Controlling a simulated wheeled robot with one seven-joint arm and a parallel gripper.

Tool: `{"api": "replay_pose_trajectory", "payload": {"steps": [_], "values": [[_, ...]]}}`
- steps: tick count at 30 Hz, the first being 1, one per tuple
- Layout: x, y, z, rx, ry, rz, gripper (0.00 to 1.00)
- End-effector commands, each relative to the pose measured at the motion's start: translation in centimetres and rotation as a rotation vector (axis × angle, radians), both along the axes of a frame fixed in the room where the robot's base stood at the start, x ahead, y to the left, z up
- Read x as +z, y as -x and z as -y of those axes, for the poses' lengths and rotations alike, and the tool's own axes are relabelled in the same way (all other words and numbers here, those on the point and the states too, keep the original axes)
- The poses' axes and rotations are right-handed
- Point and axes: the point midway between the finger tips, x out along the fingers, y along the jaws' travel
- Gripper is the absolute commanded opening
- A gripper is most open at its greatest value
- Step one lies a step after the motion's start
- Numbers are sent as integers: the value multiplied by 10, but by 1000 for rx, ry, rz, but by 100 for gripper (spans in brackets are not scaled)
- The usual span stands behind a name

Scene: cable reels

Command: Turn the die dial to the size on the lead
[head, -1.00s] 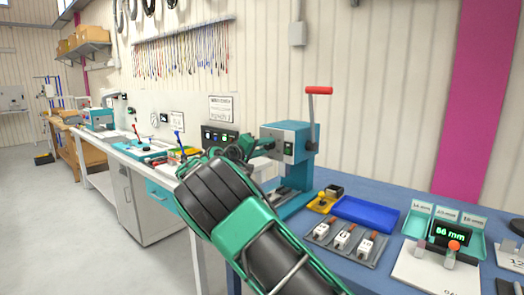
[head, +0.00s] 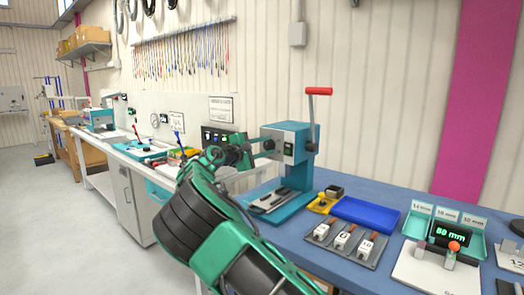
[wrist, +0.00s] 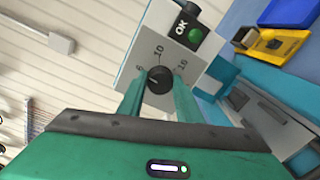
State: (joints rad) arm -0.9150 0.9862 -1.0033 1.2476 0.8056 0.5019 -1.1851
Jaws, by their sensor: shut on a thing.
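The crimping press (head: 297,142) is a teal machine with a red-handled lever (head: 319,91). In the wrist view its pale dial plate carries the marks 6, 10 and 16 around a black round die dial (wrist: 159,80). A small light mark shows on the dial, but I cannot be sure which number it faces. My gripper (wrist: 158,90) is shut on the die dial, one green finger on each side. In the head view my gripper (head: 256,152) is at the press's left face, and the dial is hidden. I cannot make out the lead whose size counts.
A grey tray (head: 345,246) with several white-labelled pieces, a blue tray (head: 368,215) and a yellow item (head: 322,203) lie right of the press. A display (head: 451,234) reads about 80 mm. A green OK light (wrist: 190,33) is above the dial.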

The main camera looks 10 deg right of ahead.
Motion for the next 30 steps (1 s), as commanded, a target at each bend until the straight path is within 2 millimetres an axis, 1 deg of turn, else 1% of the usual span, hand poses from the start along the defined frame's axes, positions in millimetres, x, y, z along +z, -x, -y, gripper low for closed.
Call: {"api": "replay_pose_trajectory", "payload": {"steps": [1, 9, 23, 24, 26, 27, 30], "values": [[-3, -1, 0, 1, 13, -22, 9], [-3, -1, 0, 1, 55, -85, 9], [-4, -1, 0, 0, 63, -96, 9], [-4, -1, 0, 0, 62, -97, 34], [-4, -1, 0, 0, 62, -96, 48], [-4, -1, 0, 1, 63, -95, 50], [-3, 0, 0, 0, 63, -93, 50]]}}
